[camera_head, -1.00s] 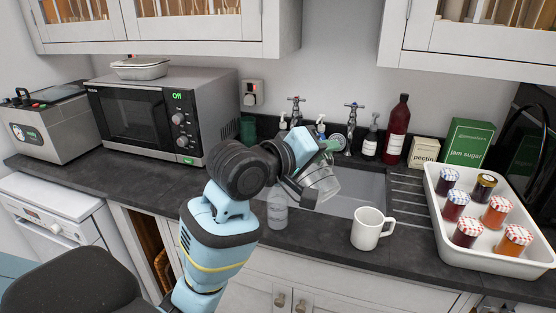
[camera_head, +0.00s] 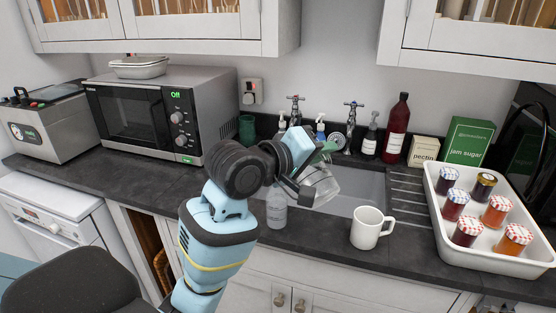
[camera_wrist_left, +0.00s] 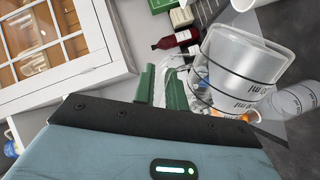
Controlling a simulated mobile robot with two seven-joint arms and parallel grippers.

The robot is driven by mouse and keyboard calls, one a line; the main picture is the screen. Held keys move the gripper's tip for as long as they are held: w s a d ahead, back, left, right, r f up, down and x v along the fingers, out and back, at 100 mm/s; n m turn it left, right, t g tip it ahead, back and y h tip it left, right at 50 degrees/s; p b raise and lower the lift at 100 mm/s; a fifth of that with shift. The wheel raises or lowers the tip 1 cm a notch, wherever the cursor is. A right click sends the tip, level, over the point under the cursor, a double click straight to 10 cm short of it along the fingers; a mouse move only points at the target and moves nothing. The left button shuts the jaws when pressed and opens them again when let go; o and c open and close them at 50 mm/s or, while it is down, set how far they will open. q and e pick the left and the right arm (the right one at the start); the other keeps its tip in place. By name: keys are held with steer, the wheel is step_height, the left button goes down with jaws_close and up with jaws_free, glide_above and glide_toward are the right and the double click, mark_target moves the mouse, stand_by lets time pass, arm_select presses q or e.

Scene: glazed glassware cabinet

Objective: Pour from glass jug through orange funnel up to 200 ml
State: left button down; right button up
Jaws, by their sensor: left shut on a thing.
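My left gripper (camera_head: 314,170) is shut on the clear glass jug (camera_head: 323,188) and holds it tilted above the counter at the sink's front edge. In the left wrist view the jug (camera_wrist_left: 240,68) shows dark printed markings, beside the green fingers (camera_wrist_left: 161,88). A clear bottle (camera_head: 277,209) stands upright on the counter, just left of and below the jug. It also shows in the left wrist view (camera_wrist_left: 297,99). A small orange piece, perhaps the funnel (camera_wrist_left: 251,115), shows by the jug's rim; the rest is hidden. I cannot tell the liquid level. My right gripper is out of view.
A white mug (camera_head: 367,229) stands right of the bottle. A white tray (camera_head: 447,241) with several jars is at the right. The sink (camera_head: 358,188) lies behind the jug, with taps and bottles beyond. A microwave (camera_head: 165,112) stands at the left.

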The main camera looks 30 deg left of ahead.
mark_target(330, 166)
arm_select(q)
steer(key=r, duration=0.3)
steer(key=shift+s+t, duration=0.3)
steer(key=shift+s, duration=0.1)
steer(key=shift+w+f, duration=0.15)
steer(key=shift+f, duration=0.45)
steer(key=shift+w+f, duration=0.15)
steer(key=shift+f, duration=0.6)
steer(key=shift+s+r, duration=0.25)
steer(key=shift+r, duration=0.9)
steer(key=shift+w+a+f+b, duration=0.1)
steer(key=shift+w+f+b, duration=0.1)
steer(key=shift+f, duration=0.4)
steer(key=shift+w+f+b, duration=0.1)
steer(key=shift+w+f, duration=0.1)
steer(key=shift+f, duration=0.4)
steer(key=shift+s, duration=0.1)
steer(key=d+f+m, duration=0.1)
steer(key=s+d+m, duration=0.1)
steer(key=m, duration=0.1)
steer(key=shift+d+f+m+y, duration=0.1)
steer(key=shift+f+m+y, duration=0.2)
steer(key=shift+f, duration=0.05)
steer(key=shift+d+f+m, duration=0.2)
steer(key=shift+f+m, duration=0.1)
steer(key=shift+f, duration=0.3)
steer(key=shift+s+d+f+t, duration=0.15)
steer(key=shift+s+d+t, duration=0.05)
steer(key=shift+t, duration=0.1)
steer(key=shift+m, duration=0.3)
